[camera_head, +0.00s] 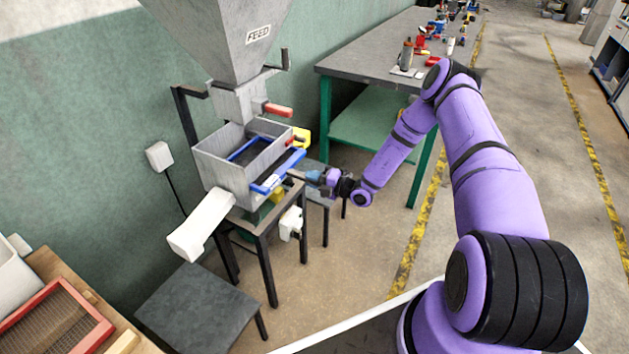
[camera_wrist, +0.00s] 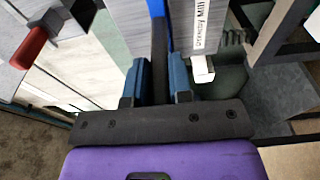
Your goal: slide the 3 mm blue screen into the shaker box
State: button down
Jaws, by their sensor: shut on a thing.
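The shaker box (camera_head: 215,172) is a grey open-topped box under the feed hopper. The blue screen (camera_head: 279,172) is partly in it: blue frame edges show inside the box, and its blue front bar is at the box's right side. The front bar appears to stand a little out from the wall. My gripper (camera_head: 318,177) is to the right of the bar, shut on the screen's dark handle. In the wrist view my gripper (camera_wrist: 160,82) has its two blue fingers on either side of that handle, and a strip of the blue screen (camera_wrist: 157,8) shows beyond it.
The feed hopper (camera_head: 225,35) hangs above, with a red-handled lever (camera_head: 278,109) below it. A white chute (camera_head: 200,228) slopes from the box's front. A red-framed screen (camera_head: 58,325) lies at lower left. A grey workbench (camera_head: 370,58) stands behind; the floor at right is clear.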

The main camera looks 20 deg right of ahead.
aim_at(296, 173)
jog(key=shift+x, duration=0.85)
jog(key=shift+w+d+x, duration=0.15)
jog(key=shift+x, duration=1)
jog(key=shift+w+d+x, duration=0.1)
jog(key=shift+d+x, duration=0.05)
jog(key=shift+x, duration=1)
dwell(1.3)
jog(key=c, duration=0.9)
grip_release()
jog(key=shift+c, duration=0.2)
jog(key=shift+f, duration=0.1)
